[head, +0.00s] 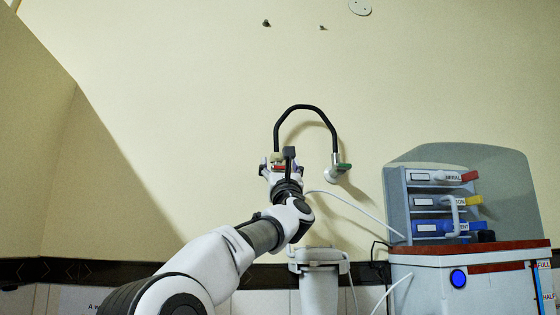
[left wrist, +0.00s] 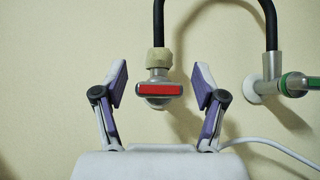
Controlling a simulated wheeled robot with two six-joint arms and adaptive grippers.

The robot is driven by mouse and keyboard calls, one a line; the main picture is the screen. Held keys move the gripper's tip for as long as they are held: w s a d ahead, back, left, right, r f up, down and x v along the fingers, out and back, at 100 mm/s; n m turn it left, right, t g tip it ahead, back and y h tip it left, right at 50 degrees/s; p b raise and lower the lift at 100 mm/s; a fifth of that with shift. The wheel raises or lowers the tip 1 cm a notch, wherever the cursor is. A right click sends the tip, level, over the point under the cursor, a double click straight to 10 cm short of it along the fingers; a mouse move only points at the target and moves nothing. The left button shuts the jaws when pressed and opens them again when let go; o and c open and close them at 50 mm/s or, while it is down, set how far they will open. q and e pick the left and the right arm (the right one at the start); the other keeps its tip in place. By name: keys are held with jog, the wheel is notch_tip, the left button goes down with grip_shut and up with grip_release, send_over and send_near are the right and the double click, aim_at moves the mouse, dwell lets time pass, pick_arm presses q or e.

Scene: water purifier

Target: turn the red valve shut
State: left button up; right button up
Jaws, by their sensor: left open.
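The red valve (left wrist: 159,90) shows in the left wrist view as a flat handle with a red face, lying level below a beige fitting and a black hose. In the head view only a bit of red shows behind my left gripper (head: 281,160). My left gripper (left wrist: 160,88) is open, with one finger on each side of the red valve. A clear gap shows between the valve and each fingertip, and I see no contact. How far the valve is in depth from the fingers, I cannot tell. My right gripper is not in view.
A black hose (head: 305,107) arches to a second valve with a green handle (head: 344,166) on the right. A white canister (head: 320,280) stands below. The wall above is mostly bare.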

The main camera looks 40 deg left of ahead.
pick_arm(q)
jog(key=c, duration=1.2)
jog(key=shift+o, duration=0.2)
jog(key=shift+f, duration=0.1)
